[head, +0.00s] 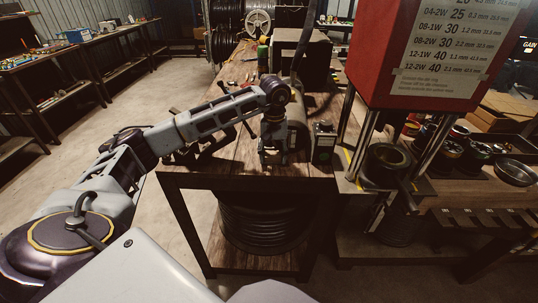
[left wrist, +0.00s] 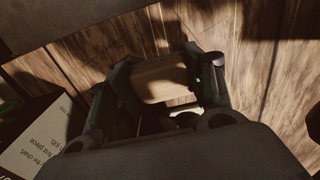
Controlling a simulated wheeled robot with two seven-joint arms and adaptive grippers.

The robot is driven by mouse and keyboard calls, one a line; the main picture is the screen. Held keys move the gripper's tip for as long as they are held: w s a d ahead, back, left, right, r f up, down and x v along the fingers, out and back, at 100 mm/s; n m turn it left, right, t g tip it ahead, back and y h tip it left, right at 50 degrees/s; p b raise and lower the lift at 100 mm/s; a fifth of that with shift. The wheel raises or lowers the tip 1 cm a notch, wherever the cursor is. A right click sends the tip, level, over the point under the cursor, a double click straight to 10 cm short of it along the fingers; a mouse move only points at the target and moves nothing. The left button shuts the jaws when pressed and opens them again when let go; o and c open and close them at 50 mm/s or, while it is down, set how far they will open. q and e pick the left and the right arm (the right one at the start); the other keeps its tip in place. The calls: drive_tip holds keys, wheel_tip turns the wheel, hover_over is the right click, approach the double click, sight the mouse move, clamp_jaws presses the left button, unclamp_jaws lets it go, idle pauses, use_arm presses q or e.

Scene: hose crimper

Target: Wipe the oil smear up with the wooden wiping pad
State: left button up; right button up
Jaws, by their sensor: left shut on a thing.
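My left gripper (head: 273,157) reaches down over the wooden bench top (head: 225,126) in the head view, close to its front edge. In the left wrist view its fingers are shut on the wooden wiping pad (left wrist: 160,80), a light tan block held between them just over the planks. I cannot tell whether the pad touches the wood. In the head view the gripper hides the pad. I cannot make out the oil smear for certain; dark patches on the planks in the wrist view look like shadow. My right gripper is not in view.
A small dark box (head: 323,142) stands just right of the gripper. A hose coil (head: 258,228) sits below the bench top.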

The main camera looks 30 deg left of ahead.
sight(288, 163)
use_arm(q)
drive_tip(key=shift+w+d, duration=0.25)
drive_tip(key=shift+d, duration=0.5)
drive_tip(key=shift+w+d, duration=0.25)
drive_tip(key=shift+d, duration=0.45)
drive_tip(key=shift+w+d+f, duration=0.1)
drive_tip(key=shift+w+d, duration=0.2)
drive_tip(key=shift+d, duration=0.25)
drive_tip(key=shift+w+d+f, duration=0.1)
drive_tip(key=shift+w+d, duration=0.2)
drive_tip(key=shift+d, duration=0.2)
drive_tip(key=shift+s+a, duration=0.15)
drive_tip(key=shift+a, duration=0.45)
drive_tip(key=shift+s+a, duration=0.1)
drive_tip(key=shift+a, duration=0.2)
drive_tip(key=shift+s+a, duration=0.6)
drive_tip(key=shift+a, duration=0.35)
drive_tip(key=shift+s+a+f+b, duration=0.1)
drive_tip(key=shift+s+a+b, duration=0.1)
drive_tip(key=shift+a, duration=0.25)
drive_tip(key=shift+s+a+b, duration=0.1)
drive_tip(key=shift+a+b, duration=0.1)
drive_tip(key=shift+a, duration=0.25)
drive_tip(key=shift+d+r, duration=0.1)
drive_tip(key=shift+r, duration=0.1)
